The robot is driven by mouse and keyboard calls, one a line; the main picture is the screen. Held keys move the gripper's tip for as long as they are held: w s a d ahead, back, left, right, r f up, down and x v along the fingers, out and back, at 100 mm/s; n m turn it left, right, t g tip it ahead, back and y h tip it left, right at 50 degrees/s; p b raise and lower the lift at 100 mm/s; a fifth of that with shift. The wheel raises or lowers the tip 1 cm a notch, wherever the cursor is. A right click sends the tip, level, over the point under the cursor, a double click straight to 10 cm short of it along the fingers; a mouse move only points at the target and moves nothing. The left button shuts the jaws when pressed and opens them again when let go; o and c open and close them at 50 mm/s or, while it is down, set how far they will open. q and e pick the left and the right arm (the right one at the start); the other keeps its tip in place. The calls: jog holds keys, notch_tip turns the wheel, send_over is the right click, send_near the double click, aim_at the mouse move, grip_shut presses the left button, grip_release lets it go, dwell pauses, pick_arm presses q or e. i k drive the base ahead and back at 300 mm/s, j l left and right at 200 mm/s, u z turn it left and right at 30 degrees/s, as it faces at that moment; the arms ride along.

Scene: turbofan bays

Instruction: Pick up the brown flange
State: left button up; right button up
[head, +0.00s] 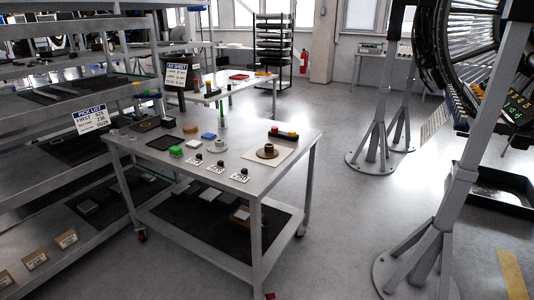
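The brown flange (267,151) lies on a pale square sheet near the right side of the grey table cart in the middle of the head view. It looks like a wide round base with a raised hub on top. Nothing covers it. Neither of my grippers shows in the head view.
The cart top (285,179) also holds a grey flange (218,146), a green block (175,150), a blue block (208,135), a dark tray (145,125) and small labelled items. Shelving (60,185) stands close on the left. Grey stands (440,215) rise on the right. Floor (340,215) between is clear.

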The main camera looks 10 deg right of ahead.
aim_at(268, 152)
jog(key=i+j+z, duration=0.1)
jog(key=i+j, duration=0.35)
jog(key=i+j+z, duration=0.15)
jog(key=i+j, duration=0.3)
jog(key=j, duration=0.15)
jog(key=i+j+z, duration=0.1)
jog(key=i+j, duration=0.35)
jog(key=j, duration=0.15)
